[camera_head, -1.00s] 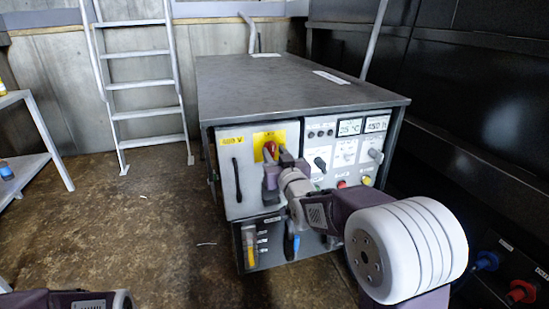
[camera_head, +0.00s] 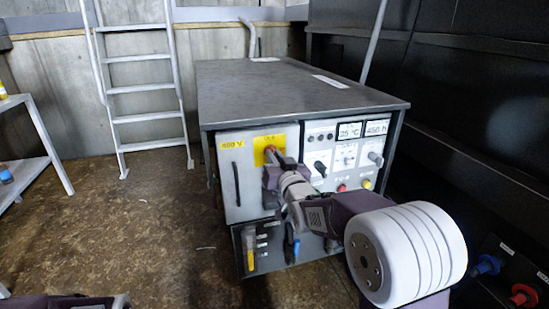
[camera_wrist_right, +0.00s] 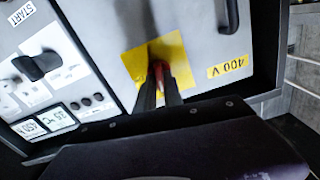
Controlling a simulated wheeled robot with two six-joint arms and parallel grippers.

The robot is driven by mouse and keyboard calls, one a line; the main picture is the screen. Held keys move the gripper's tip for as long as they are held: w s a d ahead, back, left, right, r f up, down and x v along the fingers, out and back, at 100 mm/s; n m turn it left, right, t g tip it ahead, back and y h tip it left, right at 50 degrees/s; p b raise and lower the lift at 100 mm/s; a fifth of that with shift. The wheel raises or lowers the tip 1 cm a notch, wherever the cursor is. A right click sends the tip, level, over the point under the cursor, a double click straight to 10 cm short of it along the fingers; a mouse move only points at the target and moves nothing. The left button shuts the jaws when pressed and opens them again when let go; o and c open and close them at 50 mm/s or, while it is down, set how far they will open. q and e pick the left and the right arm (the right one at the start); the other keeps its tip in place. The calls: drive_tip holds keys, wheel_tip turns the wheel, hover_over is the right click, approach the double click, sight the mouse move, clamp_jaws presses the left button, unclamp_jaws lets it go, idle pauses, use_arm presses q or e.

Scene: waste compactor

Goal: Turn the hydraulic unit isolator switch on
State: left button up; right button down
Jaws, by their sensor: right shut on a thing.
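The isolator switch is a small red handle (camera_wrist_right: 158,74) on a yellow plate (camera_head: 260,142), on the front panel of the grey hydraulic unit (camera_head: 229,185). In the right wrist view the yellow plate (camera_wrist_right: 138,66) shows around my fingertips. My right gripper (camera_head: 271,152) reaches the switch from the front right. In the wrist view its two dark fingers (camera_wrist_right: 157,82) are closed on the red handle, one on each side. The fingers hide most of the handle, so its exact angle is hard to tell. My left gripper is out of view; only part of my left arm shows at bottom left.
Right of the switch are a black knob (camera_head: 320,167), displays (camera_head: 376,127) and coloured buttons (camera_head: 366,184). A lower panel with a blue handle (camera_head: 290,243) sits below. A ladder (camera_head: 139,88) stands behind. The floor on the left is clear.

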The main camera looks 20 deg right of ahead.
drive_tip(key=shift+d+f+m, duration=0.1)
drive_tip(key=shift+f+m, duration=0.05)
drive_tip(key=shift+m, duration=3.8)
drive_tip(key=shift+d+f+m, duration=0.1)
drive_tip(key=shift+m, duration=4.15)
drive_tip(key=c, duration=1.5)
unclamp_jaws()
drive_tip(key=shift+o, duration=0.2)
drive_tip(key=shift+s, duration=0.1)
